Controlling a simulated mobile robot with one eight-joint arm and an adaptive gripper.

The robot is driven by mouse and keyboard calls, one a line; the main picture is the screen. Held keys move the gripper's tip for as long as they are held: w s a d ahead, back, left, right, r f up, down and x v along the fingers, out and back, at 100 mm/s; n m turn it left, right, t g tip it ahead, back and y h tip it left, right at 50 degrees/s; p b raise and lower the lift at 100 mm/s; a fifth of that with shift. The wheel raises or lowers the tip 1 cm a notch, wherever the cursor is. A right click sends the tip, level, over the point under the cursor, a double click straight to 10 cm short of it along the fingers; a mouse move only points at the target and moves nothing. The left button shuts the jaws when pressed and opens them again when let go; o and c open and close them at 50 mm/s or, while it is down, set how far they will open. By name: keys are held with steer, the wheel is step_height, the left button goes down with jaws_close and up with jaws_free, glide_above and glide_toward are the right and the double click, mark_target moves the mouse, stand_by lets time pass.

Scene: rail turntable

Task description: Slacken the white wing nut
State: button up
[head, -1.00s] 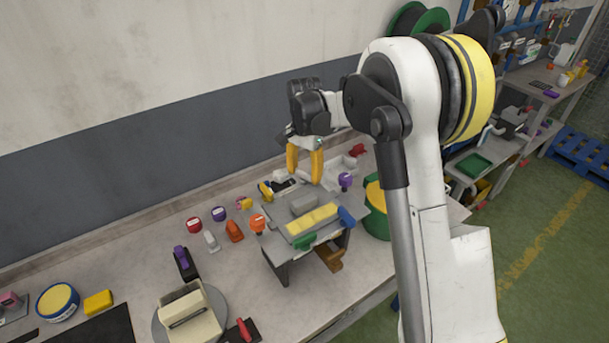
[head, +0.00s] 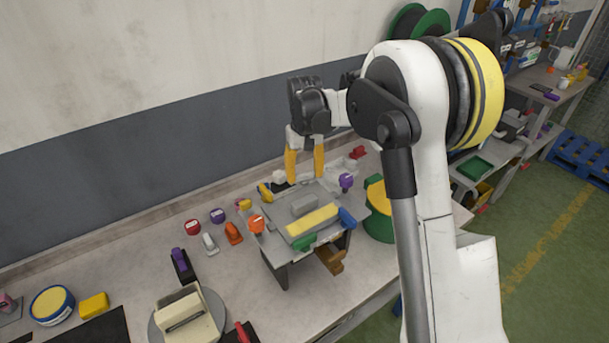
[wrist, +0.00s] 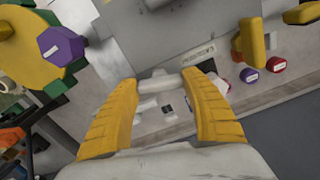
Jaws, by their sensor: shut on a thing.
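The white wing nut (wrist: 158,84) shows in the wrist view as a pale bar between my two yellow fingertips. It lies at the edge of the grey fixture plate (wrist: 178,25). My gripper (wrist: 160,80) is shut on it, with one finger at each end. In the head view my gripper (head: 304,178) points down at the back edge of the fixture (head: 278,230). The wing nut cannot be made out clearly there, and its stud is hidden.
An orange knob (head: 256,224), purple knob (head: 346,181), blue handle (head: 347,217) and green handle (head: 304,242) surround the fixture. A yellow handle (head: 264,193) stands close left of my fingers. A yellow-topped green drum (head: 379,226) is right. The wall is behind.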

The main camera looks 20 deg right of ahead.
mark_target(305, 172)
steer(key=shift+n, duration=1.2)
steer(key=o, duration=1.2)
steer(key=shift+c, duration=0.2)
steer(key=shift+r, duration=0.1)
step_height(305, 172, up, 12)
steer(key=shift+s, duration=0.1)
